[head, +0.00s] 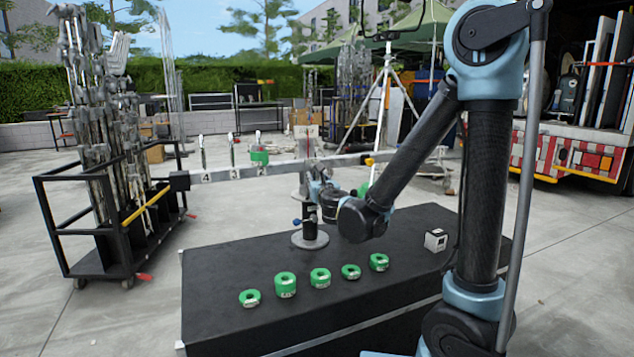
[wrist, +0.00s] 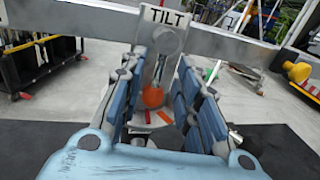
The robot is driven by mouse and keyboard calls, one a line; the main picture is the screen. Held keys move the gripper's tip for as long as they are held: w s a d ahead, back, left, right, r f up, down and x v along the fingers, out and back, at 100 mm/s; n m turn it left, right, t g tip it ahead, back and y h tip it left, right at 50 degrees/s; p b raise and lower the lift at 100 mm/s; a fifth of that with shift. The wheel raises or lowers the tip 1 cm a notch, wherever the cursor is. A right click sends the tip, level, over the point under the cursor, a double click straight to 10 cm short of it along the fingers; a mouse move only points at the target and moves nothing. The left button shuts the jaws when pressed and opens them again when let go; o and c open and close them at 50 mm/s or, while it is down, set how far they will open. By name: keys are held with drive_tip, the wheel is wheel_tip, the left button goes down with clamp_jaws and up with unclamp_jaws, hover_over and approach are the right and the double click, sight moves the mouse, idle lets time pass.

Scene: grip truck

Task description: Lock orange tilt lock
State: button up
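The orange tilt lock knob (wrist: 153,96) shows in the wrist view below a white plate marked TILT (wrist: 163,16). A grey metal lever or bracket (wrist: 171,40) stands above the knob. My gripper (wrist: 162,62) is open, with one blue-padded finger on each side of the knob in the picture. I see gaps between the knob and both fingers; its distance in depth is unclear. In the head view my gripper (head: 321,188) is at the stand (head: 308,238) under the long metal bar (head: 285,168). The orange knob cannot be made out there.
A black table (head: 225,300) holds several green tape rolls (head: 320,278) and a small white box (head: 436,240). The metal bar crosses just behind my gripper, with a yellow knob (wrist: 298,72) on its right. A loaded black cart (head: 110,225) stands at left.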

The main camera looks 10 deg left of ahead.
drive_tip(key=shift+w+a, duration=0.2)
drive_tip(key=shift+w, duration=0.25)
clamp_jaws()
drive_tip(key=shift+w, duration=0.1)
